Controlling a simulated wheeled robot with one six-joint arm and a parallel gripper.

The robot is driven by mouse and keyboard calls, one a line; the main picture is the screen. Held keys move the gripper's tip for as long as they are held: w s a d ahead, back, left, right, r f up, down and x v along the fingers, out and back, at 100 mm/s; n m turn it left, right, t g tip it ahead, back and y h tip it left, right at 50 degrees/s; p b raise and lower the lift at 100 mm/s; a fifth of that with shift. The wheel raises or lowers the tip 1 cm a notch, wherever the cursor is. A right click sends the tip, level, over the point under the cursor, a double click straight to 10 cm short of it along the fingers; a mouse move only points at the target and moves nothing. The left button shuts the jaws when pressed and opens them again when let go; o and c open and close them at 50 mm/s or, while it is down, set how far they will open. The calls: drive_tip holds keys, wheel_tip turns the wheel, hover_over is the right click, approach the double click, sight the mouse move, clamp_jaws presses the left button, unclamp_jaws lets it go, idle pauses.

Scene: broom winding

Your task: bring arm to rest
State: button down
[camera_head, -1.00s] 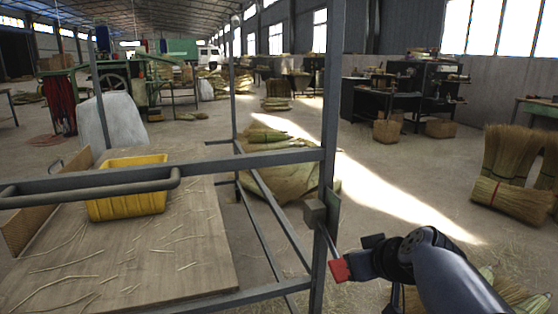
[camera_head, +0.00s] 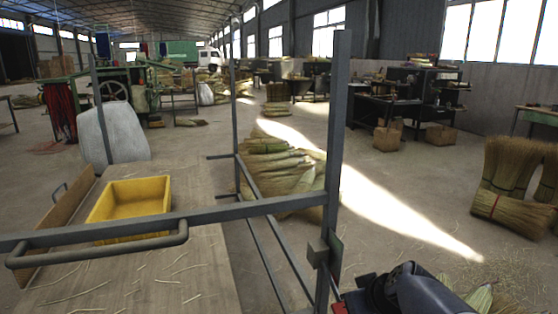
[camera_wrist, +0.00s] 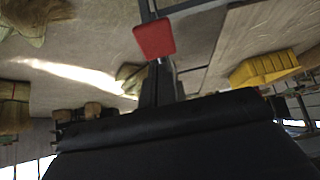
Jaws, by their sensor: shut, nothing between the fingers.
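My gripper (camera_head: 362,292) is at the bottom of the head view, right of the grey metal post of the frame, partly cut off by the lower edge. In the wrist view its dark fingers (camera_wrist: 160,85) are shut with nothing between them. A red tab (camera_head: 338,308) on a thin rod hangs below a small grey box (camera_head: 318,251) on the post. The red tab also shows just beyond the fingertips in the wrist view (camera_wrist: 154,39). Whether the fingers touch it, I cannot tell.
A wooden worktop (camera_head: 195,260) with loose straws and a yellow tray (camera_head: 128,211) lies left, behind the frame's rail (camera_head: 235,212). Broom bundles (camera_head: 505,212) stand right, and a straw pile (camera_head: 275,165) lies behind the post. Sunlit floor (camera_head: 400,205) is open.

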drive_tip(key=r+g+p, duration=0.1)
drive_tip(key=p, duration=0.5)
drive_tip(key=r+g+p, duration=0.1)
drive_tip(key=r+p, duration=0.1)
drive_tip(key=p, duration=0.4)
drive_tip(key=w+r+g+h+p, duration=0.1)
drive_tip(key=r+p, duration=0.1)
drive_tip(key=p, duration=0.3)
drive_tip(key=shift+w+a+r+p, duration=0.1)
drive_tip(key=shift+a+p, duration=0.15)
drive_tip(key=shift+p, duration=0.15)
drive_tip(key=shift+g+p, duration=0.4)
